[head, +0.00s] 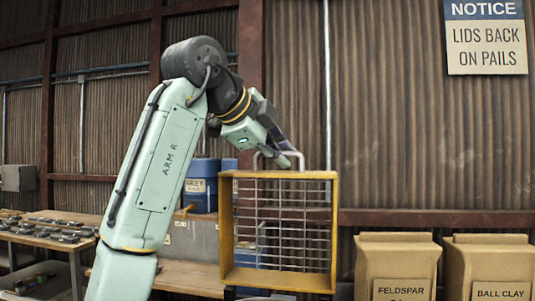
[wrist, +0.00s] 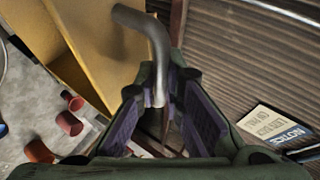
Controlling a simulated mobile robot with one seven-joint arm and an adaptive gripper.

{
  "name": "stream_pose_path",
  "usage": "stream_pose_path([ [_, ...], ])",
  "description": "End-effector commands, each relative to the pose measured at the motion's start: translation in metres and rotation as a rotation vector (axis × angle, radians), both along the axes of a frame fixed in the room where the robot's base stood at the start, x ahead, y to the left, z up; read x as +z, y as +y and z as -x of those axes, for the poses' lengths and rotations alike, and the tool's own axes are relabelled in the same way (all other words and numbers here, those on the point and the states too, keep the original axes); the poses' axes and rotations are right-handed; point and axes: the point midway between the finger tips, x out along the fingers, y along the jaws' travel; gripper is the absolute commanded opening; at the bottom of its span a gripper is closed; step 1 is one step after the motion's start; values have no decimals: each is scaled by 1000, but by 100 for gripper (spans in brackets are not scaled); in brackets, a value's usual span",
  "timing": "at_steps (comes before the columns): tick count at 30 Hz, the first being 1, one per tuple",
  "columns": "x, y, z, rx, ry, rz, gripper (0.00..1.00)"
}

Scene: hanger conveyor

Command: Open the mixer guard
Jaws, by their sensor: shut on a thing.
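The mixer guard (head: 334,235) is a yellow frame with a grey wire mesh, standing roughly upright in the middle of the head view. A bent grey metal handle (head: 301,158) rises from its top rail. In the wrist view the guard's yellow frame (wrist: 75,25) fills the upper left and the handle (wrist: 153,40) runs down between my fingers. My gripper (head: 287,152) is at the top of the guard, shut on the handle; its purple-padded fingers (wrist: 167,115) are on either side of the bar. The mixer itself cannot be clearly made out behind the mesh.
Blue containers (head: 200,190) stand behind the guard to the left. A bench (head: 50,240) with several small dark pieces is at far left. Reddish pots (wrist: 70,123) show below in the wrist view.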

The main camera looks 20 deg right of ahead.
Motion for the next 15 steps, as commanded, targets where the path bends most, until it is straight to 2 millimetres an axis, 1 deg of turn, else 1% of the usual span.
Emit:
stream_pose_path([
  [1, -1, -4, -3, -1, 20, -18, 0],
  [6, -4, -11, -14, -1, 72, -56, 0],
  [15, -8, -16, -21, -2, 110, -86, 0],
])
